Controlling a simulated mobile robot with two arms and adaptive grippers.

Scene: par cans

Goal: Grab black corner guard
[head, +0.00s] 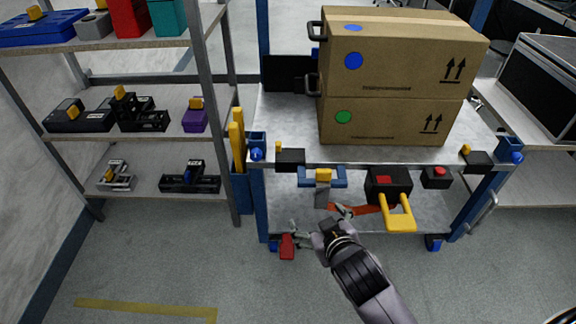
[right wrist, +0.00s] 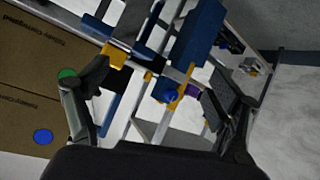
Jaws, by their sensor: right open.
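A black corner guard (head: 290,160) with a small yellow tab sits at the front left corner of the cart's top deck. A similar black piece (head: 478,161) with a yellow tab sits at the front right corner. My right gripper (head: 318,222) is open and empty, in front of the cart and below the left guard in the head view. In the right wrist view the open fingers (right wrist: 158,105) frame the cart's corner, with its blue knob (right wrist: 166,91) between them. The guard is hard to make out there. My left gripper is not in view.
Two cardboard boxes (head: 398,78) stand stacked on the cart. A blue bracket (head: 310,178), a black block with a yellow handle (head: 390,183) and a small black box with a red button (head: 436,177) are along its front. A loaded shelf rack (head: 150,140) stands left.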

